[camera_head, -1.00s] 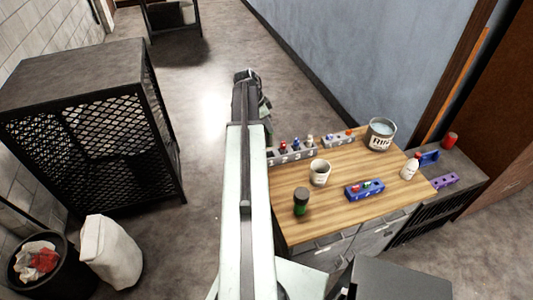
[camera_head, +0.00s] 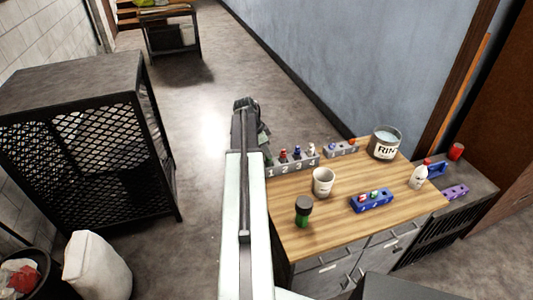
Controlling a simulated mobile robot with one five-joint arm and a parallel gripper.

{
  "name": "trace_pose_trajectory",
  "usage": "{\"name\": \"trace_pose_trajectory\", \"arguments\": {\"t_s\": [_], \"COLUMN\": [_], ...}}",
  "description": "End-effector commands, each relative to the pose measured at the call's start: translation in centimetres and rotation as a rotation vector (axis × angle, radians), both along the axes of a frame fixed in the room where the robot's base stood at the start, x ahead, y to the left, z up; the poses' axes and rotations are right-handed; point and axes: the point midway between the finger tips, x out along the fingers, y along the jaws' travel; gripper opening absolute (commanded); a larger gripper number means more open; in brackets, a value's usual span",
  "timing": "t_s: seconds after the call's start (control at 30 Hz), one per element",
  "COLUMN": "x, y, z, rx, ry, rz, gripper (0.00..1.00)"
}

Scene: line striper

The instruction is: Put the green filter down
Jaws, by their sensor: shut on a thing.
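My gripper (camera_head: 246,106) is at the far end of my raised arm, over the floor left of the wooden worktop (camera_head: 335,232). It shows from behind and is shut; what its jaws hold is mostly hidden by the gripper itself, so its colour is not clear. A blue block (camera_head: 371,203) on the worktop holds small pieces with red and green tops. A dark-capped green bottle (camera_head: 303,212) stands near the worktop's front left.
A white cup (camera_head: 323,183), a grey numbered rack (camera_head: 293,166), a can marked RIN (camera_head: 384,144) and a white red-capped bottle (camera_head: 418,177) stand on the worktop. Bare wood lies between them. A black mesh cabinet (camera_head: 95,140) is at left. The floor between is clear.

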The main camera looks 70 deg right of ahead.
Motion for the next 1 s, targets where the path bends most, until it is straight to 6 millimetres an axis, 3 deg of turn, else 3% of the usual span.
{"name": "trace_pose_trajectory", "arguments": {"t_s": [0.07, 0.1, 0.17, 0.2, 0.63, 0.77, 1.0], "x": [0.0, 0.0, 0.0, 0.0, 0.2, 0.6, 2.0], "y": [0.0, 0.0, 0.0, 0.0, 0.1, 0.5, 1.6], "z": [-0.4, -0.4, -0.3, -0.3, 0.7, 2.6, 7.9], "rx": [0.000, 0.000, 0.000, 0.000, 0.000, 0.000, -0.001], "ry": [0.000, 0.000, 0.000, 0.000, 0.000, 0.000, -0.001], "rz": [0.000, 0.000, 0.000, 0.001, 0.002, 0.003, 0.004], "gripper": [0.00, 0.20, 0.36, 0.39, 0.39, 0.39, 0.39]}}
